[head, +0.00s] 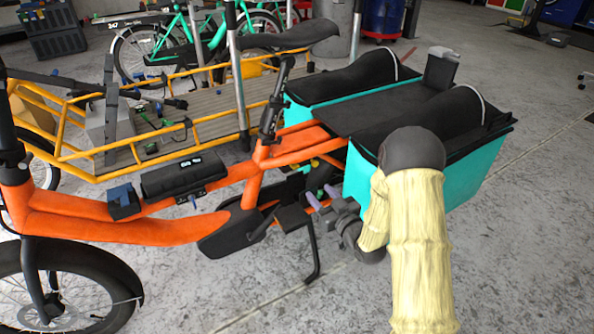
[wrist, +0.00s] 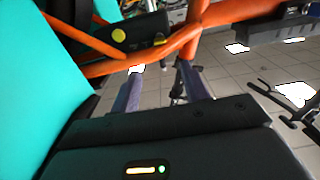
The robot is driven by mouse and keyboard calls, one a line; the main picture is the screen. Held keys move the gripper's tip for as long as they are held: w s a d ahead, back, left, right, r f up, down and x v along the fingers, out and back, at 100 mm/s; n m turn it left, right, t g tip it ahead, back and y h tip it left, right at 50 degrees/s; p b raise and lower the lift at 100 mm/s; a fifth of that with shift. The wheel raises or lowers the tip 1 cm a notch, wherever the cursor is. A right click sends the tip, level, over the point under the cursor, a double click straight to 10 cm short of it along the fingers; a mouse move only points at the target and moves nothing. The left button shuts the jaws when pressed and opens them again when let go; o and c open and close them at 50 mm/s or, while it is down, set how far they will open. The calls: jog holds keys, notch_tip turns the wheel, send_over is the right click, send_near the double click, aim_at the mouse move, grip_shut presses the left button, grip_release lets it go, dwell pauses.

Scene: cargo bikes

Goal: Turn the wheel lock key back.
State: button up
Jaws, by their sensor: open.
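The orange cargo bike (head: 165,228) stands side-on in the head view. In the wrist view, a black housing (wrist: 88,45) sits behind its orange tubes at the upper left. A round yellow piece (wrist: 118,35) on it may be the lock key; I cannot tell which way it is turned. Small yellow spots also show by the frame in the head view (head: 315,165). My gripper (head: 322,196) is open beside the rear of the frame, its two purple-grey fingers apart. In the wrist view the yellow piece is above and left of my gripper (wrist: 160,76), apart from it.
Teal panniers (head: 424,195) flank the bike's rear; one fills the left of the wrist view (wrist: 45,75). A black crank and pedal (head: 292,218) are close left of my gripper. A yellow cargo bike (head: 80,156) stands behind. The floor in front is clear.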

aim_at(293, 164)
jog(key=b+x, duration=0.4)
jog(key=x, duration=1)
jog(key=c, duration=1)
